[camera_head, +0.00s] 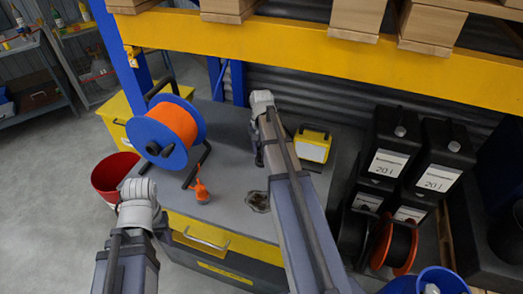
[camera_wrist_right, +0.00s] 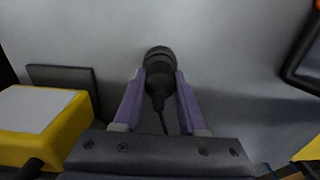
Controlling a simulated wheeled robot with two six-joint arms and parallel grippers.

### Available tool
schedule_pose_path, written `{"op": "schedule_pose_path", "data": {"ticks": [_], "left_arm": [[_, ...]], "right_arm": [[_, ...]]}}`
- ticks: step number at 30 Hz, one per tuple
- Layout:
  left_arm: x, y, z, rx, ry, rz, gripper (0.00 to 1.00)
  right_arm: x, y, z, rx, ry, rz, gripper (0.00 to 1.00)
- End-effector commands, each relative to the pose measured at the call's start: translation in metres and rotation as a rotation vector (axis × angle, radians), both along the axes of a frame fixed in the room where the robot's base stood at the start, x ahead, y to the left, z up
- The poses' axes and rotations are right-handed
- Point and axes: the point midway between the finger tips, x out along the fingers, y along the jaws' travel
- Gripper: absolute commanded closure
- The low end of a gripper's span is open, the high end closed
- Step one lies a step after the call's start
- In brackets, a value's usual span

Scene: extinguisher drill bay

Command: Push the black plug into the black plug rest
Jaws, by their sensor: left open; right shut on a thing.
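The black plug (camera_wrist_right: 158,62) is between the purple fingers of my right gripper (camera_wrist_right: 159,80) in the right wrist view. The fingers are shut on it, and its thin cable trails toward the gripper's base. Its ribbed round end points away from the gripper, over the grey bench top. In the head view the right arm hides the plug. A flat dark block (camera_wrist_right: 62,77) lies beside the plug; I cannot tell whether it is the plug rest. My left gripper (camera_head: 140,206) is open and away from the plug, near the bench's left front; its fingertips are hard to see.
A yellow work lamp (camera_head: 313,146) stands right of my right arm. A blue reel with orange cable (camera_head: 172,125) stands at left, with an orange connector (camera_head: 201,191) near it. A small round dark item (camera_head: 257,201) lies on the bench (camera_head: 226,170). Black canisters (camera_head: 392,148) stand at right.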

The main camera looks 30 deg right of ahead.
Motion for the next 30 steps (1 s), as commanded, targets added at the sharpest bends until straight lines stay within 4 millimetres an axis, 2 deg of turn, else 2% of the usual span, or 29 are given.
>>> {"op": "schedule_pose_path", "data": {"ticks": [16, 17, 25, 30], "left_arm": [[0.0, 0.0001, -0.0111, 0.0, 0.0, 0.0, 0.4], [0.0, 0.0, -0.0104, 0.0, 0.0, 0.0, 0.4], [0.0, 0.0, -0.0101, 0.0, 0.0, 0.0, 0.4], [0.0, 0.0, -0.0101, 0.0, 0.0, 0.0, 0.4]], "right_arm": [[0.0, 0.0, -0.0111, 0.0, 0.0, 0.0, 1.0], [0.0, 0.0, -0.0104, 0.0, 0.0, 0.0, 0.57], [-0.0001, 0.0001, -0.01, 0.0, 0.0, 0.0, 0.26], [0.0, 0.0, -0.01, 0.0, 0.0, 0.0, 0.24]]}}
